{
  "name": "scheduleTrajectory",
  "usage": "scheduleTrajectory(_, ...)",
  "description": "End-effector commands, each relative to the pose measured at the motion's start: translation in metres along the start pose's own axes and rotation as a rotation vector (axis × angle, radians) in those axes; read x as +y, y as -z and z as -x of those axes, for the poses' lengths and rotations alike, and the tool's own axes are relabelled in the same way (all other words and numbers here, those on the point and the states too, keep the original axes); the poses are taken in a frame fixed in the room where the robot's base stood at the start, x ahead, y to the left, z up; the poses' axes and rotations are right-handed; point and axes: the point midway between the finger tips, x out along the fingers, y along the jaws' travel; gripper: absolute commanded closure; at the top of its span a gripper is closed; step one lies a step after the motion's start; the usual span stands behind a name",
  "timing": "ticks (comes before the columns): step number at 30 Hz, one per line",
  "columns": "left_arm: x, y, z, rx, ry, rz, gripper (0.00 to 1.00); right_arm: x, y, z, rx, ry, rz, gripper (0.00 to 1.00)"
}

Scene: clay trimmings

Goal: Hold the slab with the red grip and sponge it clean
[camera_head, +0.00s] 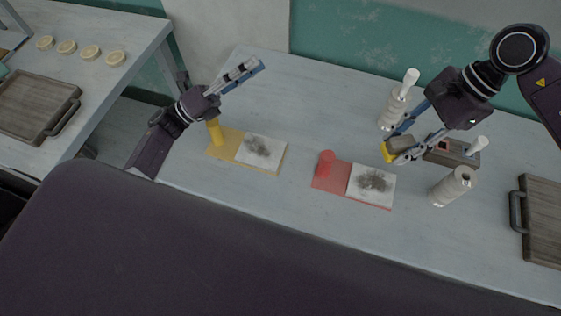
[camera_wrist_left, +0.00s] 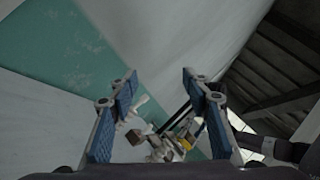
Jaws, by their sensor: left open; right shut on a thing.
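The red board (camera_head: 333,183) lies on the table with an upright red grip (camera_head: 326,162) at its left end. Its white slab (camera_head: 371,184) has a dark grey smudge. My right gripper (camera_head: 397,148) is shut on a sponge (camera_head: 388,153), held up and to the right of this slab, apart from it. Part of the sponge is hidden by the fingers. My left gripper (camera_head: 250,70) is open and empty over the back left of the table, away from the red grip. Its spread fingers (camera_wrist_left: 165,100) show in the left wrist view with nothing between them.
A yellow board (camera_head: 228,150) with a yellow grip (camera_head: 215,132) and another smudged slab (camera_head: 261,150) lies to the left. Two pale spools (camera_head: 453,187) (camera_head: 393,108) and a dark box (camera_head: 455,155) stand right. A wooden tray (camera_head: 541,215) sits far right. The table's back middle is clear.

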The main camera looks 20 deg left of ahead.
Motion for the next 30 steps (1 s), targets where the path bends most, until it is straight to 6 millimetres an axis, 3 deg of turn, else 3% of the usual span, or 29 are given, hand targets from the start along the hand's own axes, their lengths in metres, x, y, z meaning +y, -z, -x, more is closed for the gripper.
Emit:
scheduleTrajectory(3, -0.012, 0.044, -0.023, 0.100, 0.047, -0.200, 0.56, 0.000, 0.000, 0.000, 0.000, 0.000, 0.000, 0.87)
scheduleTrajectory(6, -0.014, 0.084, -0.026, 0.178, 0.066, -0.370, 0.56, 0.000, 0.000, 0.000, 0.000, 0.000, 0.000, 0.87)
scheduleTrajectory(8, -0.011, 0.110, -0.020, 0.224, 0.066, -0.465, 0.56, 0.000, 0.000, 0.000, 0.000, 0.000, 0.000, 0.87)
scheduleTrajectory(12, 0.003, 0.166, 0.010, 0.337, 0.042, -0.660, 0.56, 0.000, 0.000, 0.000, 0.000, 0.000, 0.000, 0.87)
scheduleTrajectory(15, 0.010, 0.198, 0.032, 0.408, 0.033, -0.766, 0.56, 0.000, 0.000, 0.000, 0.000, 0.000, 0.000, 0.87)
scheduleTrajectory(18, 0.014, 0.219, 0.049, 0.459, 0.032, -0.838, 0.56, 0.000, 0.000, 0.000, 0.000, 0.000, 0.000, 0.87)
scheduleTrajectory(22, 0.017, 0.234, 0.058, 0.493, 0.034, -0.887, 0.56, 0.000, 0.000, 0.000, 0.000, 0.000, 0.000, 0.87)
scheduleTrajectory(26, 0.019, 0.240, 0.053, 0.501, 0.037, -0.900, 0.56, 0.000, 0.000, 0.000, 0.000, 0.000, 0.000, 0.87)
scheduleTrajectory(30, 0.022, 0.248, 0.033, 0.498, 0.037, -0.899, 0.56, 0.000, 0.000, 0.000, 0.000, 0.000, 0.000, 0.87)
